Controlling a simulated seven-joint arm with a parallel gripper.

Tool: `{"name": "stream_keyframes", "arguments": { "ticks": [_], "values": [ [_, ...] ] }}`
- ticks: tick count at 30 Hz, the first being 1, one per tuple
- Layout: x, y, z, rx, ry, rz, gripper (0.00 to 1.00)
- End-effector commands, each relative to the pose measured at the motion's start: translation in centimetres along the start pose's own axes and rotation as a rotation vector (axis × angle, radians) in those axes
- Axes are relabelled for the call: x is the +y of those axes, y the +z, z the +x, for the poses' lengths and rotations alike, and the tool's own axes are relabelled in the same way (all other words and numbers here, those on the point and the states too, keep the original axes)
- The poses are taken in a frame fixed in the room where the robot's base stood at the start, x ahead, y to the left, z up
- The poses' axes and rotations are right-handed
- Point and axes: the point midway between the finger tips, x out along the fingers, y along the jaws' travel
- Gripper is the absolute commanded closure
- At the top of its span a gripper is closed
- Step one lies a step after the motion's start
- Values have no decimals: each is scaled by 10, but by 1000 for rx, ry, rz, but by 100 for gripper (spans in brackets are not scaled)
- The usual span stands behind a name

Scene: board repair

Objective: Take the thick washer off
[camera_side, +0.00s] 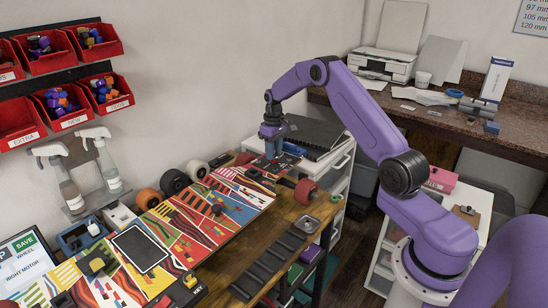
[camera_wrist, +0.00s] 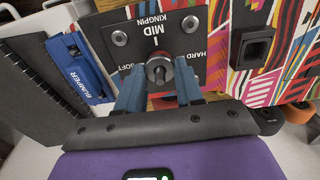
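In the wrist view, a metal kingpin (camera_wrist: 159,74) stands out of a black plate (camera_wrist: 130,48) marked "KINGPIN", "SOFT", "MID" and "HARD". A round silver ring (camera_wrist: 158,64) sits around the kingpin; I cannot tell whether it is the thick washer. My gripper (camera_wrist: 158,88) has its two blue fingers apart, one on each side of the kingpin, with gaps visible. It holds nothing that I can see. In the side view, my gripper (camera_side: 272,150) points down over the far end of the colourful board, and the fingers hide the kingpin there.
A blue "BUMPER" holder (camera_wrist: 78,68) is left of the plate in the wrist view. A black square socket (camera_wrist: 252,48) is on the right. In the side view, wheels (camera_side: 174,181) line the wall side, and a black slotted tray (camera_side: 268,266) and small metal dish (camera_side: 307,223) lie in front.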

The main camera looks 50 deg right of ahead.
Motion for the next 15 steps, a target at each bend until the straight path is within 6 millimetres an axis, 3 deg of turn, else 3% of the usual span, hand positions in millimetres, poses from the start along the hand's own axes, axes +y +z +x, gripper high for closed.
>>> {"name": "stream_keyframes", "arguments": {
  "ticks": [15],
  "values": [
    [0,0,-4,0,0,0,86]
  ]
}}
